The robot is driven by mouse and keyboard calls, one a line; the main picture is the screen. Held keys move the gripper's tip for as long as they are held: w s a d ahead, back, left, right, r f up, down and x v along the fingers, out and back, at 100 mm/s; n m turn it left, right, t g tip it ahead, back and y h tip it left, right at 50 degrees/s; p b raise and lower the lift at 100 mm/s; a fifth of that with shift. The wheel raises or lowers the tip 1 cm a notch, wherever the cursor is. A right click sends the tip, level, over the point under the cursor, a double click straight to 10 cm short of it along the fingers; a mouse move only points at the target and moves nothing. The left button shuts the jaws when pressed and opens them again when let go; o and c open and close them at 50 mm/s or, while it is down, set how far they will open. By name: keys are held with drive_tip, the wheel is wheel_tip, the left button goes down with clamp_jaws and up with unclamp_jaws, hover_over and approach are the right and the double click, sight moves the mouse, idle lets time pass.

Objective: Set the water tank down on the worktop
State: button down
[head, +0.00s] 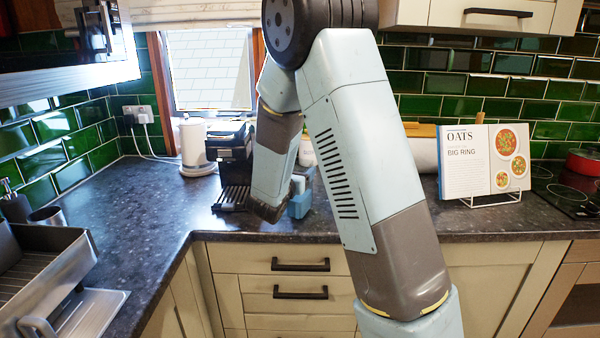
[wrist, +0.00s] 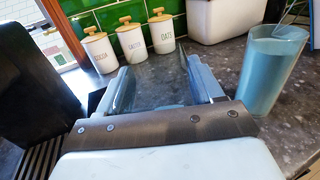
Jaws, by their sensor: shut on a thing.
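My gripper (wrist: 158,84) is shut on the water tank (wrist: 160,88), a clear, see-through piece that shows only faintly between the two pale blue fingers in the wrist view. The worktop (wrist: 215,62) shows through and beyond it. In the head view my gripper (head: 300,200) is low over the dark speckled worktop (head: 120,230), just right of the black coffee machine (head: 236,150). My arm hides much of the tank there. I cannot tell whether the tank's base touches the worktop.
A tall glass of blue-green liquid (wrist: 272,72) stands close on the right in the wrist view. Canisters (wrist: 130,42) line the tiled wall behind. A cookbook (head: 484,160) is at right. The worktop's front edge is near.

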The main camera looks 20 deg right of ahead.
drive_tip(key=shift+f, duration=0.1)
drive_tip(key=shift+c, duration=0.4)
unclamp_jaws()
drive_tip(key=shift+s, duration=0.1)
drive_tip(key=v, duration=1.3)
drive_tip(key=shift+s+a, duration=0.2)
drive_tip(key=shift+f, duration=0.1)
clamp_jaws()
idle(0.5)
idle(0.5)
